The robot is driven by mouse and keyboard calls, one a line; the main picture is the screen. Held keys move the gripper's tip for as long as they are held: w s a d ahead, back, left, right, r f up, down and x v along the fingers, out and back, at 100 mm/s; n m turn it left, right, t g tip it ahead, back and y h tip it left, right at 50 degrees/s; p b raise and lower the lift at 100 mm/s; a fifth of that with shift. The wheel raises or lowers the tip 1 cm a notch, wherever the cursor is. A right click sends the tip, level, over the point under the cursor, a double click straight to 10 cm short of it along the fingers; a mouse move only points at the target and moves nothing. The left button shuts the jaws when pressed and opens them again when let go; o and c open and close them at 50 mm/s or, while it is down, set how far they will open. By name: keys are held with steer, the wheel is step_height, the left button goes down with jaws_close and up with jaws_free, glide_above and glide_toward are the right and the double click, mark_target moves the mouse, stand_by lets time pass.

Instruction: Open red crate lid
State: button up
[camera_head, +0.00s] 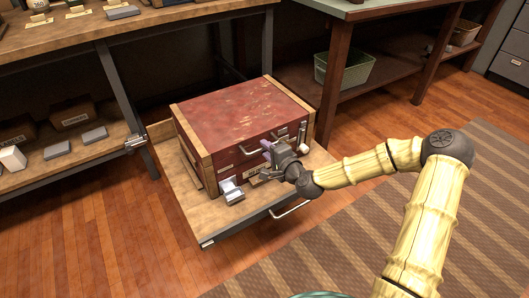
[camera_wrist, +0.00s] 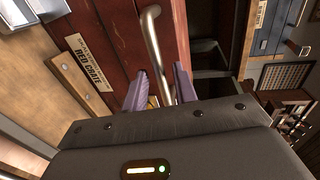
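The red crate (camera_head: 243,112) has wooden edge strips and sits on a pulled-out wooden drawer or tray (camera_head: 181,186). Its lid (camera_head: 240,102) is down. My gripper (camera_head: 268,150) is at the crate's front side in the head view. In the wrist view, the purple fingers of my gripper (camera_wrist: 160,85) stand apart, one on each side of a curved metal handle (camera_wrist: 153,38) on the red front. A gap shows between the handle and the fingers. A label reading "RED CRATE" (camera_wrist: 82,65) is beside the handle. The far part of the fingers' grip area is partly hidden.
A metal latch-like piece (camera_head: 231,189) lies by the crate's front left. Wooden shelving (camera_head: 75,155) with boxes stands at the left. A table with a green basket (camera_head: 343,70) beneath it is behind right. The floor and striped rug (camera_head: 355,240) in front are clear.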

steer(key=shift+x, duration=0.95)
jaws_close()
steer(key=shift+d+r, duration=0.1)
steer(key=shift+r, duration=0.05)
